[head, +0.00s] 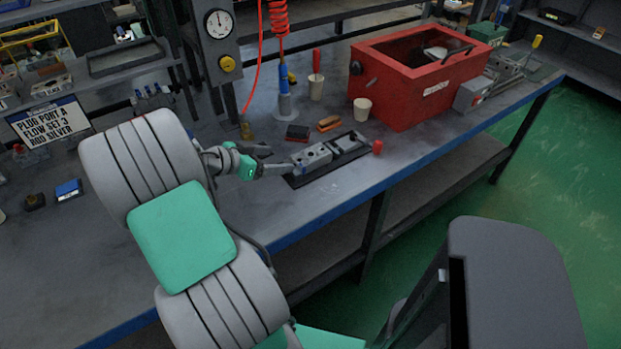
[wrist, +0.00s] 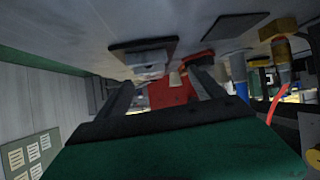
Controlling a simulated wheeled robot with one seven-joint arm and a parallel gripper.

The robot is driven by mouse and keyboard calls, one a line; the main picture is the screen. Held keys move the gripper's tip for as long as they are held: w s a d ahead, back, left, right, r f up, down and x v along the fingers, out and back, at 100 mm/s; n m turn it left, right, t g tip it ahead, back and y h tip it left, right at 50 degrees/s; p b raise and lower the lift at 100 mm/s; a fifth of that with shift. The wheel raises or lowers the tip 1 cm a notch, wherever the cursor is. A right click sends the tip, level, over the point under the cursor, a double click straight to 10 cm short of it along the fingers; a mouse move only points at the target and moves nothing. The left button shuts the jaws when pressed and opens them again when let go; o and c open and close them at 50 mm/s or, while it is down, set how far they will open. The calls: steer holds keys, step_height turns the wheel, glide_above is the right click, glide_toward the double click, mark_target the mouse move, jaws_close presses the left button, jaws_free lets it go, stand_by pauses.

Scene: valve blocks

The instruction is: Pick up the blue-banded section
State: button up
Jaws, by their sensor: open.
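Grey metal valve block sections (head: 312,157) sit on a black tray (head: 292,183) near the bench's front edge. A small bluish mark shows at their near left end; the picture is too small to make out a blue band clearly. My gripper (head: 276,160) is open, just left of the sections, its fingers low and pointing toward them. In the wrist view, which looks upside down, a pale grey block (wrist: 147,66) shows ahead, near the left finger, with nothing visibly held. My gripper's fingers (wrist: 162,88) stand apart there. Whether a finger touches the block cannot be told.
A red box (head: 415,80) stands at the back right. The bench front is clear.

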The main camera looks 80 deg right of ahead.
mark_target(305, 157)
steer(key=s, duration=0.1)
steer(key=s+d+f+m+g, duration=0.1)
steer(key=s, duration=0.1)
steer(key=s+d+g, duration=0.1)
steer(key=s, duration=0.1)
steer(key=shift+d+f+m, duration=0.15)
steer(key=shift+m, duration=0.25)
steer(key=x, duration=0.6)
steer(key=shift+w+d+f+p, duration=0.15)
steer(key=shift+d+p, duration=0.25)
steer(key=shift+d, duration=0.2)
steer(key=shift+w, duration=0.1)
jaws_close()
